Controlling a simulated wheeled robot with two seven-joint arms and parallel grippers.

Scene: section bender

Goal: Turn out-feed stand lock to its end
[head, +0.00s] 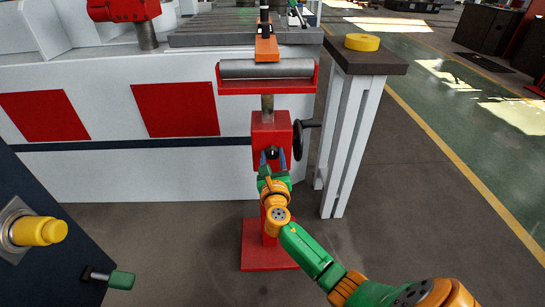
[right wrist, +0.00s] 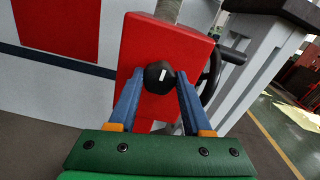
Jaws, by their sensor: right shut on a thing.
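The out-feed stand (head: 262,124) is a red post with a roller on top, standing upright in the middle of the head view. Its lock is a black knob (head: 271,152) on the front of the red block. In the right wrist view the lock knob (right wrist: 158,77) shows a white mark, slanted in the picture. My right gripper (head: 272,160) reaches up from below, its two blue fingers shut on the knob from both sides. The fingertips (right wrist: 157,85) also show in the right wrist view. My left gripper is out of view.
A black handwheel (head: 302,139) sits on the block's right side, close to my right fingers. A grey roller (head: 267,69) lies in the red cradle above. A white-legged side table (head: 347,120) carries a yellow ring (head: 362,42). A dark cabinet (head: 35,265) stands lower left.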

